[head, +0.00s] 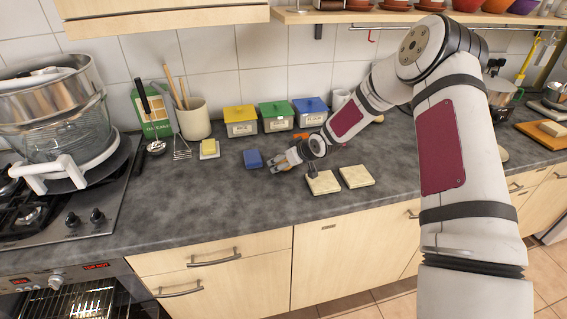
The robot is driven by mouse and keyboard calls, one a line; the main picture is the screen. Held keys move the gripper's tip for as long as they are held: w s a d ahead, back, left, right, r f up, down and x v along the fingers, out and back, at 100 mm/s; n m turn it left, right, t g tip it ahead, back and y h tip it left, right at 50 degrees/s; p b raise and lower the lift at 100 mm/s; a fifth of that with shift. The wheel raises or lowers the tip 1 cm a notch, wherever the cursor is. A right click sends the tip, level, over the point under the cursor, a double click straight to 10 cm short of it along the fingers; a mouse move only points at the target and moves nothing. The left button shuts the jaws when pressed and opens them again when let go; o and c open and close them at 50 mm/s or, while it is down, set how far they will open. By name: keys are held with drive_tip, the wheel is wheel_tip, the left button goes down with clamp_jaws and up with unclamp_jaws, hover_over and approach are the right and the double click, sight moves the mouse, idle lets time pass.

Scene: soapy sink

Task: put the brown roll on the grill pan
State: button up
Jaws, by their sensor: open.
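I cannot clearly make out a brown roll or a grill pan in the head view. A small tan rounded thing (378,118) shows partly behind my arm, too small to name. My gripper (277,165) is open, low over the grey counter. It is just right of a small blue block (253,159) and left of two cream square pads (323,182). The fingertips are small, and I cannot tell whether they touch anything. My arm hides part of the counter to the right.
Yellow, green and blue boxes (276,116) stand along the wall. A utensil pot (194,119) and a butter dish (209,149) stand farther left. A hob with a large glass-sided pot (65,125) is at far left. The front middle counter (200,205) is clear.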

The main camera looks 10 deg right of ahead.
drive_tip(key=shift+w+f, duration=0.15)
drive_tip(key=c, duration=1.3)
